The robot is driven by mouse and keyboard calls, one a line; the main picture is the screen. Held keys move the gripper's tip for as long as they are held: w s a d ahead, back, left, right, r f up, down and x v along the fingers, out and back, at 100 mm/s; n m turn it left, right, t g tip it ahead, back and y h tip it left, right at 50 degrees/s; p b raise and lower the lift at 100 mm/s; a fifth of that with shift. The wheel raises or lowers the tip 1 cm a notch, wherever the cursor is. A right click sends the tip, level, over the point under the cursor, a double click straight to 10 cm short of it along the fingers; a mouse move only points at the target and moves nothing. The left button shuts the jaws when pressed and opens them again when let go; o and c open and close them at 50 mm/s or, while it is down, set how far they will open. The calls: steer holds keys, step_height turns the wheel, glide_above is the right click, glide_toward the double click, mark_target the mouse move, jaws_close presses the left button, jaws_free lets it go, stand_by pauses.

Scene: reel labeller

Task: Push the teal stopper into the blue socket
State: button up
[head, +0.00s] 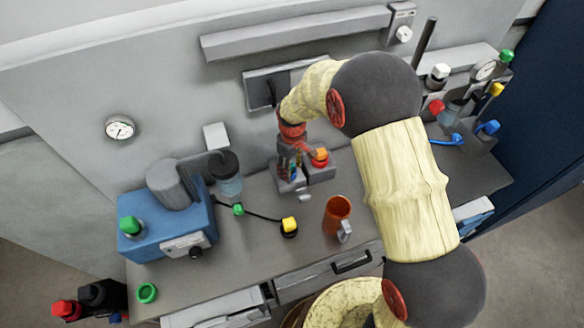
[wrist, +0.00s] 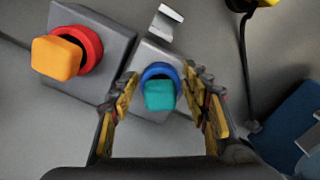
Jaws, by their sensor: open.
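In the wrist view the teal stopper (wrist: 160,95) is at the blue socket (wrist: 160,71), covering much of its ring. I cannot tell how deep it sits. The socket is mounted on a grey block (wrist: 150,55). My gripper (wrist: 158,95) is open, with one yellow-padded finger on each side of the stopper and visible gaps between. In the head view my gripper (head: 290,162) points down at the blocks near the wall; the stopper and socket are mostly hidden behind it there.
An orange stopper (wrist: 56,58) in a red socket (wrist: 87,48) stands on the neighbouring block, close to my left finger. A small metal bracket (wrist: 165,20) lies nearby. An orange cup (head: 337,214) and a black cable with a yellow plug (head: 289,224) are on the bench.

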steer(key=shift+r, duration=0.1)
step_height(320, 180, up, 12)
stand_by(0.7)
steer(key=shift+m, duration=0.3)
steer(key=s+d+r+m+t+b, duration=0.2)
steer(key=s+d+r+m+b, duration=0.1)
steer(key=s, duration=0.6)
steer(key=s+d+r+m+t+b, duration=0.1)
steer(key=s+d+r+m+b, duration=0.1)
steer(key=s+d+r, duration=0.3)
steer(key=s+d+r+m+t+b, duration=0.2)
steer(key=s+d, duration=0.5)
steer(key=s, duration=0.5)
steer(key=shift+s+r+m+t+b, duration=0.3)
steer(key=shift+r+m+b, duration=0.5)
steer(key=shift+r+b, duration=0.15)
steer(key=shift+d, duration=0.1)
steer(key=shift+c, duration=0.7)
